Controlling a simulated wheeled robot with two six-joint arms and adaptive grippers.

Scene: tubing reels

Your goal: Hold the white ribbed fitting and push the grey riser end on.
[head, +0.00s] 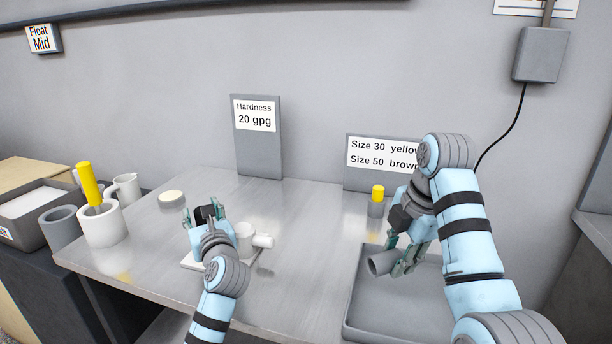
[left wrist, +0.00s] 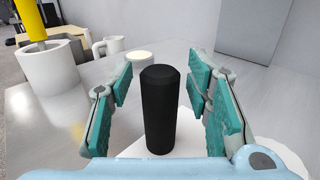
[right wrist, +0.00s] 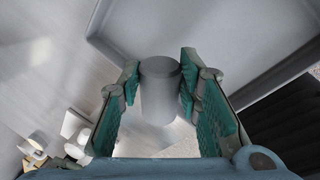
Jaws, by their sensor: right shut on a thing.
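A white fitting (head: 246,235) with a side branch stands on a white board (head: 191,262) on the bench; I cannot make out ribs on it. It seems to show small at the lower left of the right wrist view (right wrist: 74,125). My left gripper (head: 205,214) is open beside it, to its left. A black cylinder (left wrist: 160,110) stands upright between the left fingers, with gaps on both sides. My right gripper (head: 399,258) is shut on the grey riser (head: 381,264), a short grey tube also seen in the right wrist view (right wrist: 160,90). It is held above the grey tray's left edge.
A grey tray (head: 400,318) lies under my right arm. A yellow-topped grey piece (head: 377,194) stands behind it. A white pot (head: 101,229) with a yellow stick, a grey cup (head: 60,230) and a white mug (head: 128,188) stand at left.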

